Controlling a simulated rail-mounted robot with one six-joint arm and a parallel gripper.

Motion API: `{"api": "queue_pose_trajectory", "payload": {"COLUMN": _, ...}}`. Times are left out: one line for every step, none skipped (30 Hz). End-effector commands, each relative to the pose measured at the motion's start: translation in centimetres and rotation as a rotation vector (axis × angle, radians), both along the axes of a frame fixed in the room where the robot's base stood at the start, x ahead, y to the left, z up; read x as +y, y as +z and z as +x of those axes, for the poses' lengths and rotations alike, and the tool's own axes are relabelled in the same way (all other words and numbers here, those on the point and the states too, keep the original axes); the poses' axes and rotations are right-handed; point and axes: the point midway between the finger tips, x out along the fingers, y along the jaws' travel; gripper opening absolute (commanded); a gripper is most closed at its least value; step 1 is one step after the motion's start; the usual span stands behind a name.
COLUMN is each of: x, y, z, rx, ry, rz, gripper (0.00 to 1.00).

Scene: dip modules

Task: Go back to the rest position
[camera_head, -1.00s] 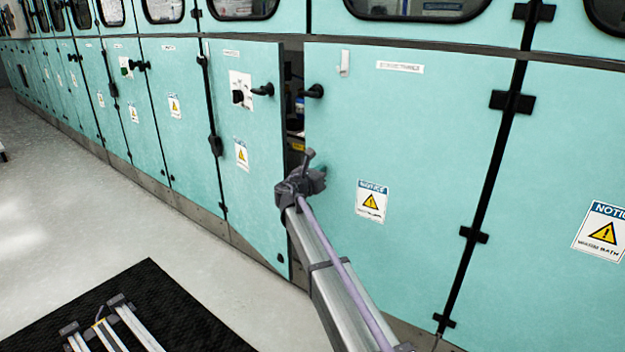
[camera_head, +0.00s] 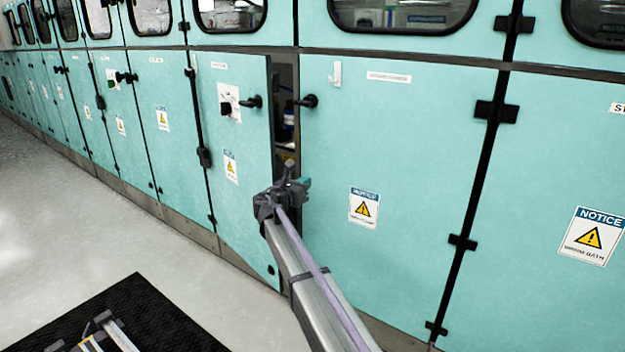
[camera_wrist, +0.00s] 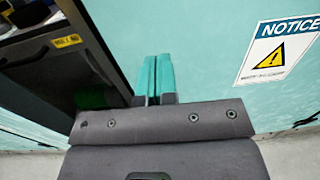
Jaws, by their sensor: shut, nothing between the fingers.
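My gripper (camera_head: 300,183) is at the end of my arm, in front of the narrow gap between two teal cabinet doors. In the wrist view my gripper (camera_wrist: 154,78) shows its two teal fingers pressed together with nothing between them. The left door (camera_head: 240,170) stands ajar and the right door (camera_head: 400,150) looks flush with the cabinet front. Inside the gap, a dark interior (camera_head: 285,120) with a few items shows, partly hidden. In the wrist view a dark drawer or box (camera_wrist: 60,80) with a yellow label lies left of the fingers.
The cabinet row runs along the far side with black handles (camera_head: 307,101) and hinges jutting out. A black mat (camera_head: 150,315) lies on the pale floor (camera_head: 60,230) at the lower left. The floor between mat and cabinets is clear.

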Motion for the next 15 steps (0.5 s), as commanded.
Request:
{"api": "queue_pose_trajectory", "payload": {"x": 0.9, "y": 0.0, "z": -1.7, "rx": 0.001, "ry": 0.003, "rz": 0.001, "gripper": 0.0}}
{"api": "queue_pose_trajectory", "payload": {"x": 1.4, "y": -0.1, "z": -2.5, "rx": 0.0, "ry": 0.003, "rz": 0.001, "gripper": 0.0}}
{"api": "queue_pose_trajectory", "payload": {"x": 2.0, "y": -0.1, "z": -3.4, "rx": 0.0, "ry": 0.002, "rz": 0.001, "gripper": 0.0}}
{"api": "queue_pose_trajectory", "payload": {"x": 2.5, "y": -0.1, "z": -4.1, "rx": 0.0, "ry": 0.003, "rz": 0.001, "gripper": 0.0}}
{"api": "queue_pose_trajectory", "payload": {"x": 3.0, "y": -0.1, "z": -4.7, "rx": 0.001, "ry": 0.002, "rz": 0.002, "gripper": 0.0}}
{"api": "queue_pose_trajectory", "payload": {"x": 3.4, "y": -0.1, "z": -5.4, "rx": 0.001, "ry": 0.001, "rz": 0.002, "gripper": 0.0}}
{"api": "queue_pose_trajectory", "payload": {"x": 3.8, "y": -0.1, "z": -5.8, "rx": 0.001, "ry": 0.001, "rz": 0.002, "gripper": 0.0}}
{"api": "queue_pose_trajectory", "payload": {"x": 4.1, "y": -0.1, "z": -6.2, "rx": 0.001, "ry": 0.002, "rz": 0.002, "gripper": 0.0}}
{"api": "queue_pose_trajectory", "payload": {"x": 4.4, "y": -0.1, "z": -6.6, "rx": 0.001, "ry": 0.001, "rz": 0.002, "gripper": 0.0}}
{"api": "queue_pose_trajectory", "payload": {"x": 4.5, "y": -0.2, "z": -6.8, "rx": 0.001, "ry": 0.0, "rz": 0.002, "gripper": 0.0}}
{"api": "queue_pose_trajectory", "payload": {"x": 4.6, "y": -0.2, "z": -7.0, "rx": 0.001, "ry": 0.0, "rz": 0.002, "gripper": 0.0}}
{"api": "queue_pose_trajectory", "payload": {"x": 4.7, "y": -0.2, "z": -7.1, "rx": 0.001, "ry": -0.001, "rz": 0.003, "gripper": 0.0}}
{"api": "queue_pose_trajectory", "payload": {"x": 4.7, "y": -0.2, "z": -7.1, "rx": 0.001, "ry": -0.001, "rz": 0.003, "gripper": 0.0}}
{"api": "queue_pose_trajectory", "payload": {"x": 4.8, "y": -0.2, "z": -7.2, "rx": 0.001, "ry": -0.001, "rz": 0.003, "gripper": 0.0}}
{"api": "queue_pose_trajectory", "payload": {"x": 4.8, "y": -0.2, "z": -7.2, "rx": -0.001, "ry": -0.001, "rz": 0.007, "gripper": 0.0}}
